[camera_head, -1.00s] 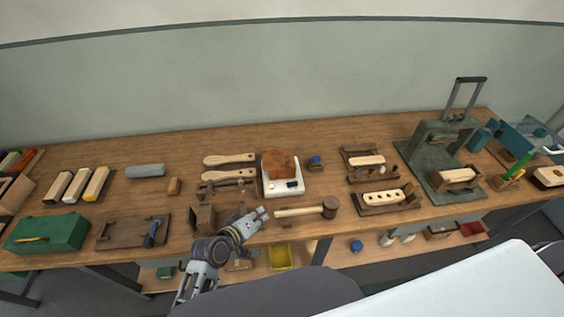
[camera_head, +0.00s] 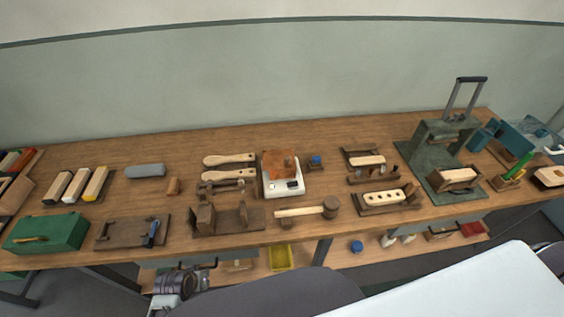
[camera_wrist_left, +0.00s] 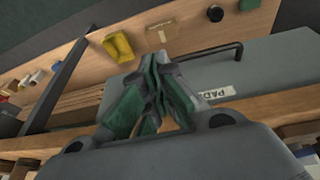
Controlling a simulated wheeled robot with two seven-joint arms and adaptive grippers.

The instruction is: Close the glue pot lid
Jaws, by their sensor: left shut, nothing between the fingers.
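The likely glue pot (camera_head: 285,188) is a white unit with a small dark display, standing mid-bench in the head view. My left gripper (camera_head: 211,265) is low in front of the bench edge, well apart from the pot. In the left wrist view its green-padded fingers (camera_wrist_left: 160,62) are shut and empty, in front of a grey drawer front with a black handle. My right gripper is not in view.
Wooden brush handles (camera_head: 230,160) lie left of the pot, with a wooden fixture (camera_head: 240,222) nearer the edge. A mallet (camera_head: 305,211) lies in front of the pot. A blue-topped item (camera_head: 315,161) stands to its right. A yellow bin (camera_head: 281,257) is on the lower shelf.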

